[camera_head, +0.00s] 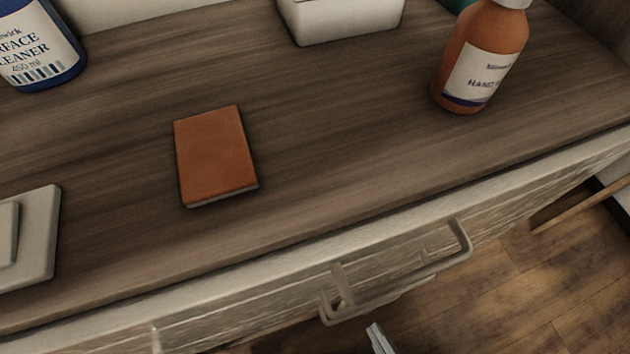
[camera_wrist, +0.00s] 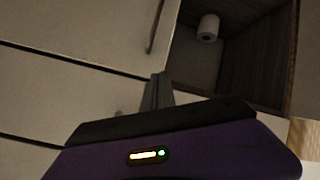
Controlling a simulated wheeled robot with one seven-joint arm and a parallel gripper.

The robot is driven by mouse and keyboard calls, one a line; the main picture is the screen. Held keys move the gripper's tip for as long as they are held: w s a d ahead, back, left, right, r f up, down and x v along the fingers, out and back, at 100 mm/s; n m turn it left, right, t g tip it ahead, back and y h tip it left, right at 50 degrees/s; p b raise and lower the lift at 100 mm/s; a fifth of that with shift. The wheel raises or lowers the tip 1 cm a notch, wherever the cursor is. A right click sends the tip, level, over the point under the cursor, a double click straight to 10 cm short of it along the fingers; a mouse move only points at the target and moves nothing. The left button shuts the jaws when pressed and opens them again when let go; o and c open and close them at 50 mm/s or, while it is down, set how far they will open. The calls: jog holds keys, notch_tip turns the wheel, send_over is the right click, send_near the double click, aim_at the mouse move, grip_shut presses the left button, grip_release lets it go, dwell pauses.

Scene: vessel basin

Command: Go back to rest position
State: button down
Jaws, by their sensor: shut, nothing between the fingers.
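My gripper (camera_wrist: 158,92) shows in the wrist view with its fingers together and nothing between them. It faces pale cabinet fronts (camera_wrist: 80,90) and an open dark wooden compartment. In the head view, only a small grey tip (camera_head: 379,340) of my gripper shows at the bottom edge, below the drawer handle (camera_head: 400,277) and in front of the cabinet. The rest of the arm is out of the head view.
An orange-brown block (camera_head: 214,155) lies on the wooden counter (camera_head: 330,130). A blue cleaner bottle (camera_head: 40,45), an orange hand-soap bottle (camera_head: 482,55), a white box (camera_head: 345,18) and a grey plate-like object (camera_head: 40,240) stand around it. A white roll (camera_wrist: 208,28) is in the compartment.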

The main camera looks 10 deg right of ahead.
jog(key=s+d+r+m+t+h, duration=0.1)
jog(key=d+r+m+t+h, duration=0.1)
jog(key=d+r+m, duration=0.45)
jog(key=s+d+r+m+t+h, duration=0.1)
jog(key=r+m+t, duration=0.15)
jog(key=r, duration=0.65)
notch_tip(320, 180, up, 23)
jog(key=p, duration=2.3)
jog(key=shift+w+g, duration=0.25)
jog(key=shift+g, duration=0.2)
